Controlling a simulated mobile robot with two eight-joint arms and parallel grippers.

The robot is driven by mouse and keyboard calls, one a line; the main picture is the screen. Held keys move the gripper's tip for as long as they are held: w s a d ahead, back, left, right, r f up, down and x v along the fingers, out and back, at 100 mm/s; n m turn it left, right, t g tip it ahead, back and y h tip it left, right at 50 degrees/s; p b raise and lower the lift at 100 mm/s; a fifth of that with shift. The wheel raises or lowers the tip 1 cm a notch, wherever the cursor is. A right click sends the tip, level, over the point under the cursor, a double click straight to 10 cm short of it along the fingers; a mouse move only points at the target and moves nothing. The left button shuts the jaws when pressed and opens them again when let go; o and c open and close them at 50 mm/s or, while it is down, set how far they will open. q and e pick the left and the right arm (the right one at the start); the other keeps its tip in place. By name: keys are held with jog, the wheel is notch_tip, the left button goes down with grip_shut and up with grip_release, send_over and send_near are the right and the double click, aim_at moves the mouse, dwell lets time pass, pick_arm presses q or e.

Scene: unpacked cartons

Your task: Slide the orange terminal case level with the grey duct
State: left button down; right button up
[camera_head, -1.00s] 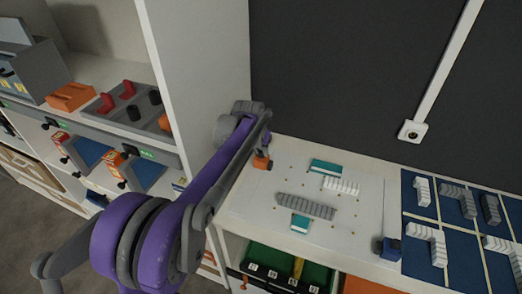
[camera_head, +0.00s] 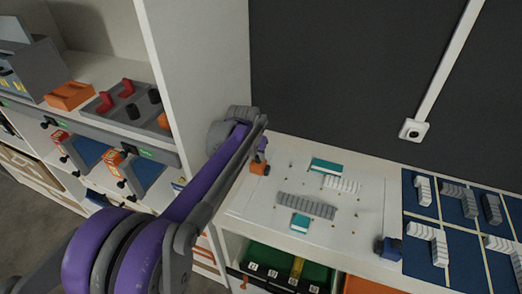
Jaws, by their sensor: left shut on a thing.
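The small orange terminal case (camera_head: 260,168) sits at the left part of the white board (camera_head: 362,222). My left gripper (camera_head: 262,157) is over it, at the end of my purple arm, and is shut on it; the fingers are small and partly hidden. The grey slotted duct (camera_head: 306,206) lies on the board to the right of the case and nearer the front edge, apart from it. My right gripper is not in view.
Teal-and-white pieces lie behind (camera_head: 325,166) and in front (camera_head: 300,222) of the duct, with a white slotted piece (camera_head: 342,184) beside the rear one. A blue-and-grey block (camera_head: 388,247) stands at the right. Blue compartments (camera_head: 470,235) hold slotted pieces. A shelf wall (camera_head: 200,70) rises at left.

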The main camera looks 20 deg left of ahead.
pick_arm(q)
jog(key=s, duration=0.9)
jog(key=shift+d, duration=0.25)
jog(key=c, duration=0.8)
grip_release()
jog(key=shift+o, duration=0.2)
jog(key=v, duration=1)
jog(key=shift+s+r+p, duration=0.25)
jog(key=shift+r+p, duration=0.1)
